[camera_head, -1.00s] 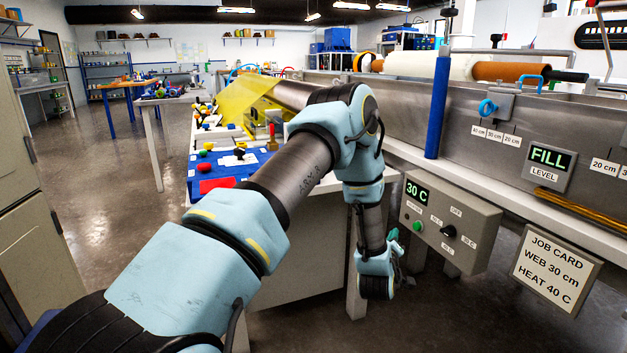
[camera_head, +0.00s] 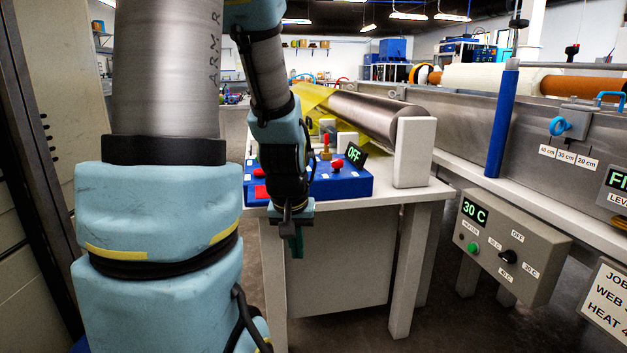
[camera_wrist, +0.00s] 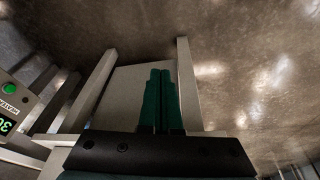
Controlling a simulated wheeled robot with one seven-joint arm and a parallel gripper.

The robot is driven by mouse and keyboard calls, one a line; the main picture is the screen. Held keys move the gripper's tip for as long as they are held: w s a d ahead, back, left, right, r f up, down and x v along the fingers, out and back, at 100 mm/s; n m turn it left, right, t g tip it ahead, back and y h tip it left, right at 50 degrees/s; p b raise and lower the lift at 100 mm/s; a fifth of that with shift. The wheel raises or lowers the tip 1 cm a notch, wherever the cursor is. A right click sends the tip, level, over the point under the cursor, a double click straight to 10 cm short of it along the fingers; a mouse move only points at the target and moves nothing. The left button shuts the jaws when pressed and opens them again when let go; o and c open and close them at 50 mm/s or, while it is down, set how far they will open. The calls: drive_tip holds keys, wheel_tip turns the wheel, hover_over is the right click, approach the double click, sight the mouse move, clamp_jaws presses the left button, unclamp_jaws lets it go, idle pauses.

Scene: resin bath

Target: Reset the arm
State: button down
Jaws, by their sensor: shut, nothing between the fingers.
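My gripper (camera_head: 296,244) hangs fingers-down in front of the near edge of the white table (camera_head: 425,190) in the head view. My blue and grey arm stands folded up at the left of that view. In the wrist view my gripper's two green fingers (camera_wrist: 160,75) lie side by side, shut, with nothing between them. The floor and the table's legs show beyond them.
A blue control box (camera_head: 345,186) with an "OFF" display and red knobs stands on the table behind my gripper. The heater box (camera_head: 510,240) reading 30 C is at the right, below the steel bath (camera_head: 585,125). A blue post (camera_head: 502,120) rises beside the bath. Floor before the table is clear.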

drive_tip(key=s+a+r+g, duration=0.1)
drive_tip(key=s+a+g, duration=0.1)
drive_tip(key=s+a, duration=0.3)
wheel_tip(320, 180, up, 18)
drive_tip(key=d+p, duration=0.1)
drive_tip(key=p, duration=1.7)
drive_tip(key=shift+s+d+r, duration=0.15)
drive_tip(key=shift+d, duration=0.2)
drive_tip(key=c, duration=1.6)
unclamp_jaws()
